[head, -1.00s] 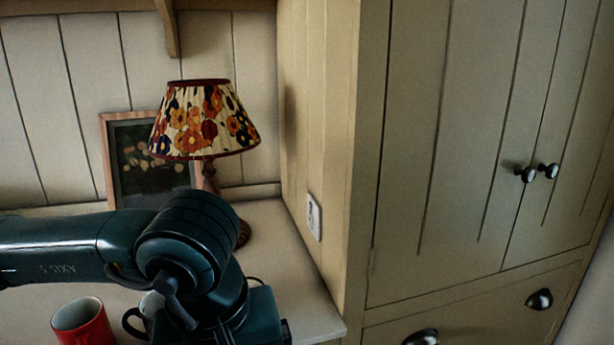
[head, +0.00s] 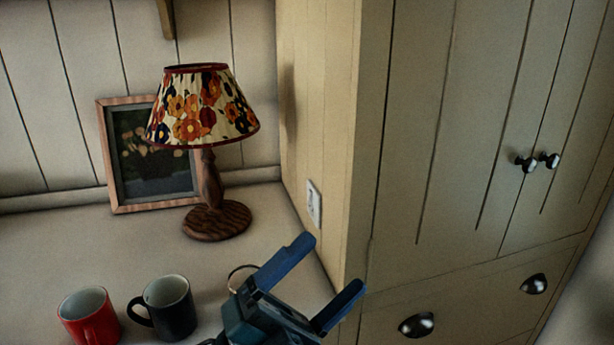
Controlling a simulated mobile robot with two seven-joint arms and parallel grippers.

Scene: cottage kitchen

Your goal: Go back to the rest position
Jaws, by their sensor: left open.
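My left gripper (head: 328,266) is at the bottom middle of the head view, over the right end of the counter and close to the cupboard side. Its two blue fingers are spread apart with nothing between them. The rest of the left arm is mostly below the picture. My right gripper is not in view.
A red mug (head: 88,318) and a black mug (head: 168,308) stand on the counter (head: 80,240) left of the gripper. A lamp (head: 203,115) with a flowered shade and a framed picture (head: 150,165) stand behind. A tall cupboard (head: 440,130) fills the right side.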

